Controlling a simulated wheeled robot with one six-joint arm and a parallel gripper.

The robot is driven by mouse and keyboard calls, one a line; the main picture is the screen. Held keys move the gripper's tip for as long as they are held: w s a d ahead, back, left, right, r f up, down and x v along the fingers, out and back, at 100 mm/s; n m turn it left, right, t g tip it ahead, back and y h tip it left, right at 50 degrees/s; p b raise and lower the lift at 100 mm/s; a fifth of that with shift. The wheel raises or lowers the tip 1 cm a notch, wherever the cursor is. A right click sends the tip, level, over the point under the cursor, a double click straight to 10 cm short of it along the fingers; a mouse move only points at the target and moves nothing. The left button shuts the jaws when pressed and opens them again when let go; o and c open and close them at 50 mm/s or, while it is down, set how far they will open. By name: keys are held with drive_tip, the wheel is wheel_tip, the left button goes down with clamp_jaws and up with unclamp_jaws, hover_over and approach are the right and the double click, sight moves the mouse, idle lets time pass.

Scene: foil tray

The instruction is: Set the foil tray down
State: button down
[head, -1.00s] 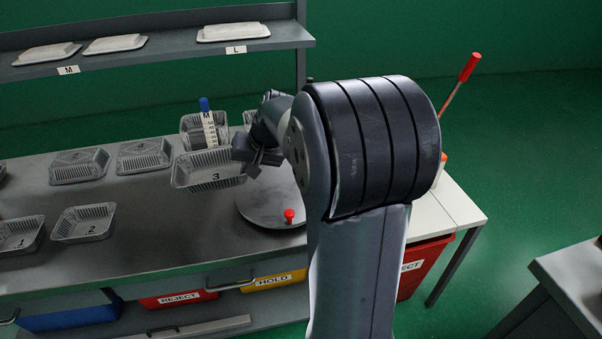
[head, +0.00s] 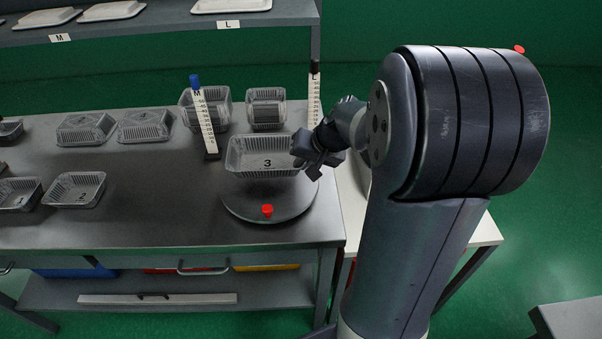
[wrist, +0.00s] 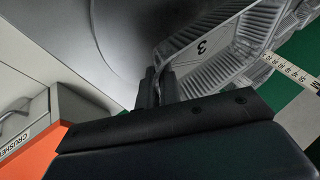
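The foil tray (head: 262,143) marked 3 is upright, open side up, over the back part of a round grey disc (head: 243,207) with a red knob. It also shows in the wrist view (wrist: 222,57). My gripper (head: 303,153) is at the tray's right end. In the wrist view my gripper (wrist: 158,82) has its dark fingers shut on the tray's wall near a corner. I cannot tell whether the tray's underside touches the disc.
An M ruler (head: 204,118) with a blue top stands left of the tray, an L ruler (head: 314,100) behind its right end. Two foil trays (head: 266,109) (head: 222,96) stand behind. Other trays, including tray 2 (head: 75,190), lie left. The bench (head: 150,215) front is clear.

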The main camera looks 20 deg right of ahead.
drive_tip(key=shift+f, duration=1.95)
drive_tip(key=shift+b, duration=0.3)
drive_tip(key=shift+f, duration=0.15)
drive_tip(key=c, duration=1.6)
unclamp_jaws()
drive_tip(key=shift+r, duration=0.25)
drive_tip(key=p+v, duration=0.1)
drive_tip(key=v, duration=1.1)
drive_tip(key=shift+f, duration=0.1)
